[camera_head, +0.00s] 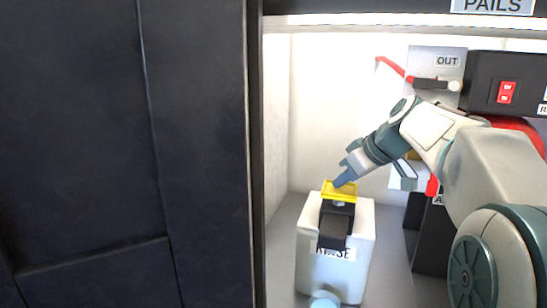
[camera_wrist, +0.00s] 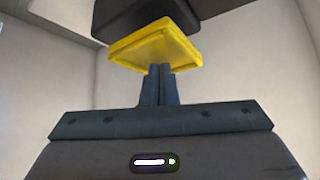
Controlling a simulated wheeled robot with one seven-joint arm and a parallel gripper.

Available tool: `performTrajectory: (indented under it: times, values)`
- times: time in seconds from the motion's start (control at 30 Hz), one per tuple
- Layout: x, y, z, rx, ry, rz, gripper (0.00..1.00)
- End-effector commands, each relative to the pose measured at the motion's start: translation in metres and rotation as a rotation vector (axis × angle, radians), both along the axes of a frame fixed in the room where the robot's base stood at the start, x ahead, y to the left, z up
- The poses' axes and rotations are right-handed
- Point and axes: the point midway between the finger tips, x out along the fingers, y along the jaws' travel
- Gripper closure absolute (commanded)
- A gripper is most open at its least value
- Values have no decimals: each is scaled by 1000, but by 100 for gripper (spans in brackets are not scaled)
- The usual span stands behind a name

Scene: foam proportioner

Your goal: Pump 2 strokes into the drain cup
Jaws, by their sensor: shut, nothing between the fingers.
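A white container (camera_head: 310,262) with a partly covered label that seems to read RINSE stands on the cabinet floor. On its top is a black pump part (camera_head: 334,226) with a yellow plate (camera_head: 327,189). My gripper (camera_head: 342,182) is shut and empty, its fingertips at the yellow plate. In the wrist view the closed fingers (camera_wrist: 158,75) overlap the yellow plate (camera_wrist: 150,45); I cannot tell whether they press on it. A pale blue round thing (camera_head: 325,299) sits in front of the container, cut off by the picture edge; I cannot tell whether it is the drain cup.
A dark panel (camera_head: 130,150) fills the left side. At the right are a grey plate with an OUT label (camera_head: 447,61), a red tube (camera_head: 391,67) and a black box with a red switch (camera_head: 506,92). A PAILS sign (camera_head: 493,5) is above. Floor left of the container is clear.

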Motion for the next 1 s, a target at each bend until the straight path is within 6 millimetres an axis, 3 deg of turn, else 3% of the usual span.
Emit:
performTrajectory:
  times: [0.8, 1.0]
  values:
    - [0, 0, 55, -1, 1, 1, 100]
    - [0, 0, 58, -1, 1, 1, 100]
